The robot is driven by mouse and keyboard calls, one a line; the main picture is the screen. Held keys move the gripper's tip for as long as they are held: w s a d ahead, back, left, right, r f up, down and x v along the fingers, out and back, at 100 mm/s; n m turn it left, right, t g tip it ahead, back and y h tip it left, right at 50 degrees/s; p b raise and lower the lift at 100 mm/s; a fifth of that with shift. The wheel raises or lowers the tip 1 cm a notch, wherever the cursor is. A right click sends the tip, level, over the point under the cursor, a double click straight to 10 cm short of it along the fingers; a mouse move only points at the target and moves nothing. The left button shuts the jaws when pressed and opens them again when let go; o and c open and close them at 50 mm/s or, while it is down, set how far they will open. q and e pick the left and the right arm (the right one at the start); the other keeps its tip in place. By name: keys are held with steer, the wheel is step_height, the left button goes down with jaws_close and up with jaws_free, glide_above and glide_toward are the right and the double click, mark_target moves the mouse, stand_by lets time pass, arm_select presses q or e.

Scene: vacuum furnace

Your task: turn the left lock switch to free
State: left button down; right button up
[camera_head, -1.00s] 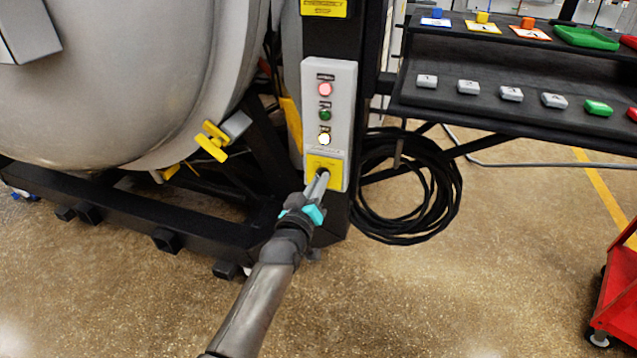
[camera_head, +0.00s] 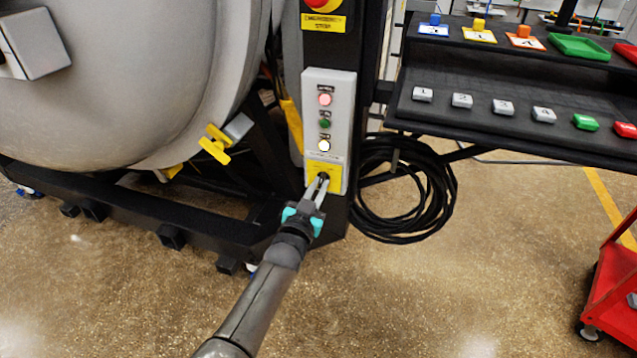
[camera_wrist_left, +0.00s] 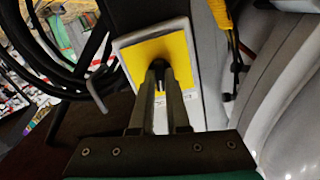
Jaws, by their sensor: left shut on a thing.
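The lock switch is a small black knob (camera_head: 324,177) on the yellow plate (camera_head: 313,172) at the bottom of a light grey control panel (camera_head: 343,110). My left gripper (camera_head: 320,184) reaches up to it from below and is shut on the knob, its fingers largely covering it. In the left wrist view, the two fingers (camera_wrist_left: 159,78) close around the dark knob (camera_wrist_left: 158,64) in front of the yellow plate (camera_wrist_left: 135,52). The switch's pointing direction and its lettering are too small to read. My right gripper is not in view.
The panel carries a lit red light (camera_head: 324,99), a green button (camera_head: 324,123) and a bright white-yellow light (camera_head: 324,146) above the plate. A yellow-handled clamp (camera_head: 215,144) is at left on the furnace. A black cable coil (camera_head: 435,195) hangs at right, below a shelf (camera_head: 470,116).

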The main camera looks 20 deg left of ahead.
arm_select(q)
steer(key=shift+m, duration=1.8)
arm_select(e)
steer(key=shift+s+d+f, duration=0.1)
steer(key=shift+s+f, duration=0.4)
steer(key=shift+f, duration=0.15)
arm_select(q)
steer(key=shift+p, duration=0.3)
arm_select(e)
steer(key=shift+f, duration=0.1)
arm_select(q)
steer(key=c, duration=0.9)
jaws_free()
steer(key=shift+s, duration=0.1)
steer(key=shift+s+p, duration=0.4)
steer(key=shift+s, duration=0.15)
steer(key=shift+s+p, duration=0.4)
steer(key=shift+s, duration=0.4)
steer(key=s+p, duration=0.4)
steer(key=s, duration=0.8)
steer(key=shift+s+a, duration=0.2)
steer(key=shift+a, duration=0.05)
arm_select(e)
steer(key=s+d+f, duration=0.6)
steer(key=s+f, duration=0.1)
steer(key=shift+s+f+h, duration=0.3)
